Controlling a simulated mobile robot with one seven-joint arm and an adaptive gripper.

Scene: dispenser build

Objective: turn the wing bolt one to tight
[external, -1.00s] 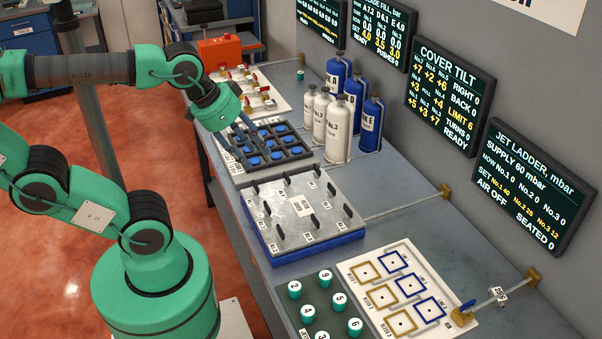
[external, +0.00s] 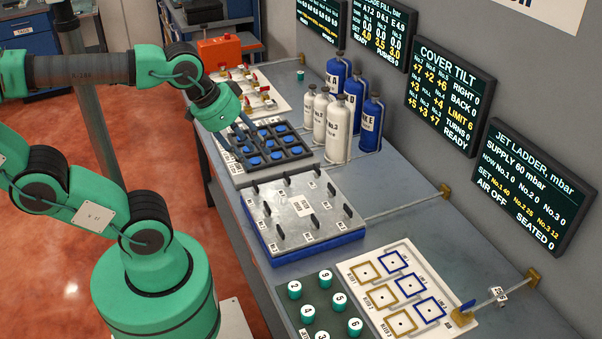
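The cover (external: 279,231) is a grey plate on a blue box in the middle of the bench. Several black wing bolts stand upright on it, such as one at its near right (external: 347,211). Small white labels sit beside the bolts, too small to read surely, so I cannot tell which is number one. My gripper (external: 243,155) points down over the black tray with blue round pieces, behind the cover and apart from it. Its fingers are small and dark, and their opening is unclear. The COVER TILT screen (external: 448,98) reads RIGHT 0, BACK 0, LIMIT 6, TURNS 0, READY.
The black tray (external: 291,163) lies behind the cover. Blue and white bottles (external: 338,130) stand at its right. Numbered teal caps (external: 323,281) and a white board with squares (external: 455,336) lie in front. A thin rod (external: 405,205) runs from the cover toward the wall.

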